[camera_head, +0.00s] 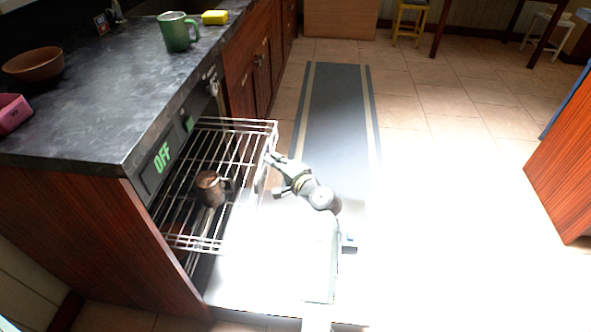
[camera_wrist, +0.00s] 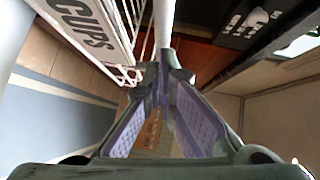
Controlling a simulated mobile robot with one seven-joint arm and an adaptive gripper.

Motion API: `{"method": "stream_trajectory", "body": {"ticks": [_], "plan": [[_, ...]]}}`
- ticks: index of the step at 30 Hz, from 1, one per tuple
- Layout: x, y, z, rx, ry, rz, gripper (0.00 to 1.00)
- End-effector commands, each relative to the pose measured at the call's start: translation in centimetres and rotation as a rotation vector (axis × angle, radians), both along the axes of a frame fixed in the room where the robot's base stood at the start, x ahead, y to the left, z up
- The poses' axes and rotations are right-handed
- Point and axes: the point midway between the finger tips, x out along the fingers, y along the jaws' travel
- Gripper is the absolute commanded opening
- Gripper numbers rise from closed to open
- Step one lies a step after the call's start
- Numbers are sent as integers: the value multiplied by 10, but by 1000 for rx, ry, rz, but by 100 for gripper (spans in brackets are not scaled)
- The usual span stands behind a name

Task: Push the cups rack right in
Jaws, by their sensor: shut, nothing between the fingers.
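The cups rack (camera_head: 222,140) is a wire rack that stands pulled out from the appliance under the counter. A dark brown mug (camera_head: 210,189) sits on it. In the wrist view, a white plate lettered "CUPS" (camera_wrist: 85,22) shows on the rack at the upper left. My gripper (camera_head: 270,160) is at the rack's outer front side, near its far corner. In the wrist view, my gripper (camera_wrist: 163,75) is shut and empty, with its tips close to a white rack bar (camera_wrist: 163,22). I cannot tell whether they touch.
The appliance panel (camera_head: 163,157) reads "OFF" in green. The dark counter (camera_head: 95,110) holds a green mug (camera_head: 177,32), a yellow sponge (camera_head: 215,17), a brown bowl (camera_head: 34,65) and a pink object (camera_head: 12,112). A blue-grey runner (camera_head: 335,110) lies on open floor beyond.

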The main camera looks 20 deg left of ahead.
Motion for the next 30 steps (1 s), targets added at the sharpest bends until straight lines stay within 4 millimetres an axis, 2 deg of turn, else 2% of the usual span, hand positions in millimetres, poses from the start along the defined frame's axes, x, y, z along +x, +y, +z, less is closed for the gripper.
{"method": "stream_trajectory", "body": {"ticks": [1,3,18,24,30], "plan": [[-5,17,0,-2,-1,7,0],[-10,36,0,-2,-1,7,0],[-49,169,2,-2,-1,6,0],[-62,215,2,-2,-2,5,0],[-71,247,1,-2,-1,4,0]]}}
